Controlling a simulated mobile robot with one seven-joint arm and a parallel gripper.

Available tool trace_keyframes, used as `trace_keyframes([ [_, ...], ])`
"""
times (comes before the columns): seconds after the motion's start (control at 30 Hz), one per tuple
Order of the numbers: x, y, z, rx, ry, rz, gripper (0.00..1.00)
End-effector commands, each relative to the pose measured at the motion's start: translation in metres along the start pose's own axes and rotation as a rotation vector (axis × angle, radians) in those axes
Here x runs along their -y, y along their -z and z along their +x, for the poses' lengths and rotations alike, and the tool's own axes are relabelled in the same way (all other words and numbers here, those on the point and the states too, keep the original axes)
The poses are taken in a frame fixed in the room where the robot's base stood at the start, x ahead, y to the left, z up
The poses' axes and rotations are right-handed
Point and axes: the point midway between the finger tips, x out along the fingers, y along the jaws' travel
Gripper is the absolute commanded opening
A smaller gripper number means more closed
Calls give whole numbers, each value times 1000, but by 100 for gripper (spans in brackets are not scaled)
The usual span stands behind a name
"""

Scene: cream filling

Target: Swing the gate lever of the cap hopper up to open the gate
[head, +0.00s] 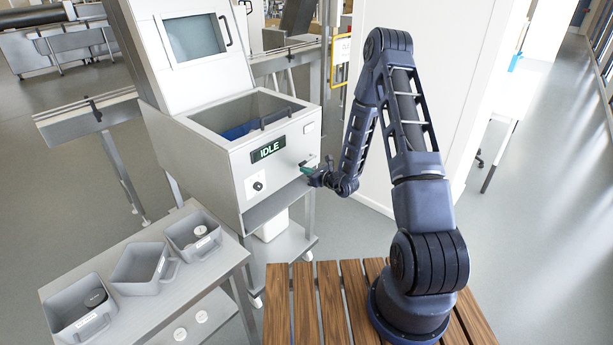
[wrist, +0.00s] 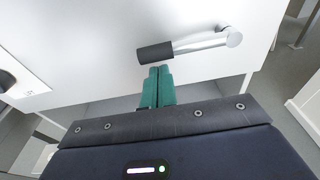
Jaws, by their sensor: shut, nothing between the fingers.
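The gate lever (wrist: 200,43) is a silver bar with a black grip (wrist: 155,52) at its left end and a round pivot at its right end, on a white machine face. It lies nearly level, tilted slightly in the wrist view. My gripper (wrist: 158,70) has teal fingers pressed together with nothing between them. The fingertips are just below the black grip in the wrist view; I cannot tell whether they touch it. In the head view my gripper (head: 304,168) is at the right of the front face of the hopper machine (head: 222,172), where the lever is too small to make out clearly.
A grey side table (head: 190,290) at the lower left carries grey bins (head: 143,270). My arm stands over a slatted wooden deck (head: 305,300).

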Motion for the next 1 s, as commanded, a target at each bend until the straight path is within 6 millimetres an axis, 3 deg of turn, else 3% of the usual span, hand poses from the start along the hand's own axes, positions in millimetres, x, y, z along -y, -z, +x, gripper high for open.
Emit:
trace_keyframes([
  [1.0,-1,-11,-3,1,-12,81,0],
])
